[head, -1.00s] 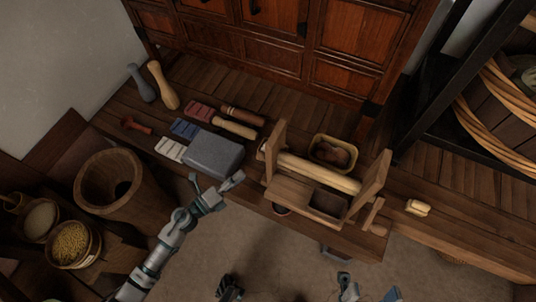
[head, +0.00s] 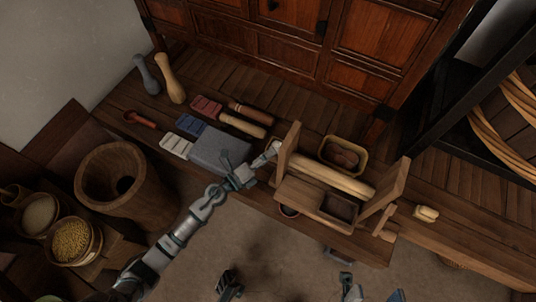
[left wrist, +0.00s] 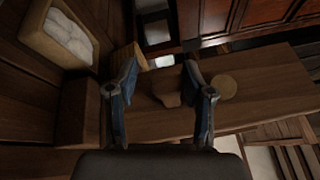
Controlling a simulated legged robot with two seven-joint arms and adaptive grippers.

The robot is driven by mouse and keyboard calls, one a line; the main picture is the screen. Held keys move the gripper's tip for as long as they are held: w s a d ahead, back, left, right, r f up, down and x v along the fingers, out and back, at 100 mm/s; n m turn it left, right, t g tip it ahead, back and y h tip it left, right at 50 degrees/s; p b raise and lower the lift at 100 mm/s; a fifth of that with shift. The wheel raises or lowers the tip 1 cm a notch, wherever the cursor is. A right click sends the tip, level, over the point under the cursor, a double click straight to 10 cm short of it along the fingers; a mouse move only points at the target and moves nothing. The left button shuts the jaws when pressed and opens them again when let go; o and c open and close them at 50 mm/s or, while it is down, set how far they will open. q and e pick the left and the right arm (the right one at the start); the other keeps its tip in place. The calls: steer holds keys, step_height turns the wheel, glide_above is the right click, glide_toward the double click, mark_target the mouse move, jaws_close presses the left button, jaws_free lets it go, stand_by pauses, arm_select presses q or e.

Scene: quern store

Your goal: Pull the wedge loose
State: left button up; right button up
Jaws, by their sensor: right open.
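The wooden roller frame (head: 330,205) stands on the low bench, with a pale roller (head: 325,175) between its two uprights. My left gripper (head: 270,152) is at the outer side of the left upright (head: 287,147). In the left wrist view, its two blue fingers (left wrist: 160,66) are spread apart. A small wooden block that looks like the wedge (left wrist: 166,90) shows between them, at the face of the board with the round roller end (left wrist: 224,87). Contact cannot be told. The gripper hides the block in the head view. My right gripper (head: 371,291) is open and partly cut off at the bottom edge.
A grey stone block (head: 220,148) lies just left of the frame, under my left arm. A bin of brown lumps (head: 345,156) stands behind the roller. A tall wooden mortar (head: 125,185) stands at left. A small pale bundle (head: 426,213) lies right of the frame.

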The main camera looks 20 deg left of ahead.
arm_select(q)
steer(key=shift+s+d+r, duration=0.1)
steer(key=shift+d+r, duration=0.05)
steer(key=shift+d, duration=0.3)
jaws_close()
steer(key=shift+d, duration=0.35)
steer(key=a, duration=0.3)
steer(key=shift+a+f+b, duration=0.3)
steer(key=shift+f+b, duration=0.05)
steer(key=shift+o, duration=1.6)
jaws_free()
steer(key=shift+a, duration=0.1)
steer(key=shift+o, duration=0.4)
steer(key=shift+a+r, duration=0.15)
steer(key=shift+a, duration=0.05)
steer(key=v, duration=1.1)
steer(key=shift+s+a, duration=0.25)
steer(key=shift+s, duration=0.1)
